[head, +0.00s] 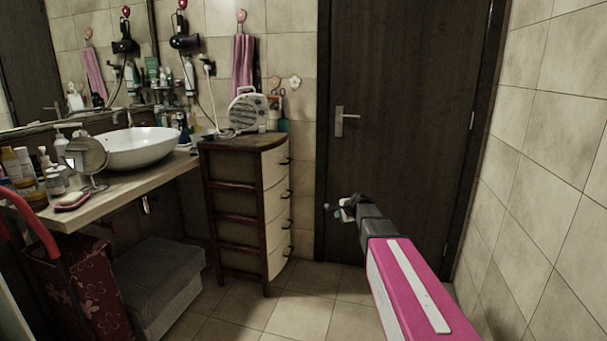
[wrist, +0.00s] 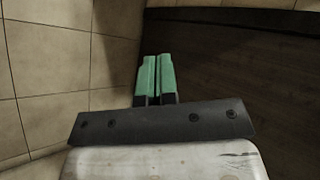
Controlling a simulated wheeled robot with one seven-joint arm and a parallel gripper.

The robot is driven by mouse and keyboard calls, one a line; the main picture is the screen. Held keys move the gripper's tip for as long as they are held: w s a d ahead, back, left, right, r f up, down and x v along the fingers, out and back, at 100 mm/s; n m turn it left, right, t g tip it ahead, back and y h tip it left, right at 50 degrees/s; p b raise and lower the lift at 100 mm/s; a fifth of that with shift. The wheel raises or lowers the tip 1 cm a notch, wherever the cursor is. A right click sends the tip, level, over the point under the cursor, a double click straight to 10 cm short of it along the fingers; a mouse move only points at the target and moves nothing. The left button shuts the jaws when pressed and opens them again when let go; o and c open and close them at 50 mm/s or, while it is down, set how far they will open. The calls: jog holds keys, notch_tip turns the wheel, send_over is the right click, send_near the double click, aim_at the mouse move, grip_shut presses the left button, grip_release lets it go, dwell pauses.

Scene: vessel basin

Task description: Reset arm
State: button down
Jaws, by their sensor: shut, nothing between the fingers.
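My gripper (wrist: 153,65) shows in the wrist view with its two green fingers side by side and nothing between them. It points at the dark door and the tiles. In the head view my pink and grey arm reaches up from the lower right. Its gripper end (head: 343,208) is in front of the lower part of the dark door (head: 410,110), small and partly hidden by the wrist. The gripper touches nothing that I can make out.
A wooden counter (head: 110,188) with a white basin (head: 140,147) stands at the left. A drawer cabinet (head: 232,205) carries a fan heater (head: 247,110). A grey box (head: 150,285) sits under the counter. A tiled wall (head: 545,150) is close at the right. The middle floor (head: 300,315) is clear.

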jog(key=s+d+f+n+g+h, duration=0.1)
jog(key=s+f+n, duration=0.3)
jog(key=s, duration=0.8)
jog(key=s+d+f+n+g+h, duration=0.1)
jog(key=s+f+n+g, duration=0.3)
jog(key=s, duration=0.8)
jog(key=s+d+f+n+g+h, duration=0.1)
jog(key=s+n, duration=0.5)
jog(key=s, duration=0.7)
notch_tip(320, 180, down, 3)
jog(key=shift+r+g+h, duration=0.1)
jog(key=shift+g+h, duration=0.8)
jog(key=shift+g, duration=0.3)
jog(key=shift+s, duration=0.1)
